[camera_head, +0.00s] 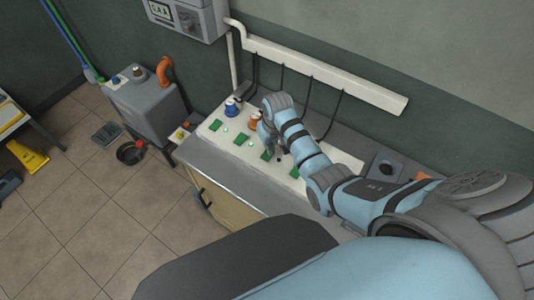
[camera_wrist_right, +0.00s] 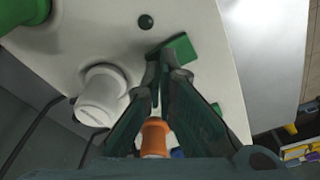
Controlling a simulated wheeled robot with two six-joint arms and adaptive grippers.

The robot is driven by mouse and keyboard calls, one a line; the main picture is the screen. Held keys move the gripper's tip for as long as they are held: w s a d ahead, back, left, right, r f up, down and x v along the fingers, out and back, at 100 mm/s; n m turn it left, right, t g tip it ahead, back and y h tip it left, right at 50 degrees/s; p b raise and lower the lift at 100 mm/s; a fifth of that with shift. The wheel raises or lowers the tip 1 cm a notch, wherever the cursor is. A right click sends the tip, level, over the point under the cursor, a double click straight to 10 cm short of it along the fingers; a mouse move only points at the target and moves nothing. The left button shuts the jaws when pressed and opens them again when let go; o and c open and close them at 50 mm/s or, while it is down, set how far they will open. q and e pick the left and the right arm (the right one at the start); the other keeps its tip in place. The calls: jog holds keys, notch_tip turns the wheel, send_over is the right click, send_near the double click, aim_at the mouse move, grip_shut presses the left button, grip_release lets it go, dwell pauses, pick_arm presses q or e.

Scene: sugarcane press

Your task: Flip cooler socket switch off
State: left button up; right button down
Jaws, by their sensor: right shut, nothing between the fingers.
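A white sloped panel (camera_head: 205,132) carries a row of green switches, including one at the far left (camera_head: 215,126) and a second (camera_head: 241,139). My right gripper (camera_head: 267,147) is at a third green switch (camera_head: 267,155); the wrist view shows this switch (camera_wrist_right: 181,50) too. In that view, the shut, empty fingertips (camera_wrist_right: 167,66) overlap the switch's edge; contact is unclear. A dark round indicator (camera_wrist_right: 146,21) is beside it. The labels are unreadable, so I cannot tell which switch is the cooler's. My left gripper is not in view.
Behind the switches are a blue plug (camera_head: 232,107), an orange plug (camera_head: 254,120) and a white plug (camera_wrist_right: 101,96). Black cables hang from a white wall duct (camera_head: 320,70). A grey machine (camera_head: 150,98) stands left. The tiled floor is mostly clear.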

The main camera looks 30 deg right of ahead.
jog(key=shift+s+f, duration=0.1)
jog(key=shift+f, duration=0.2)
jog(key=shift+r, duration=0.1)
notch_tip(320, 180, up, 2)
jog(key=p, duration=0.3)
jog(key=shift+r, duration=2.4)
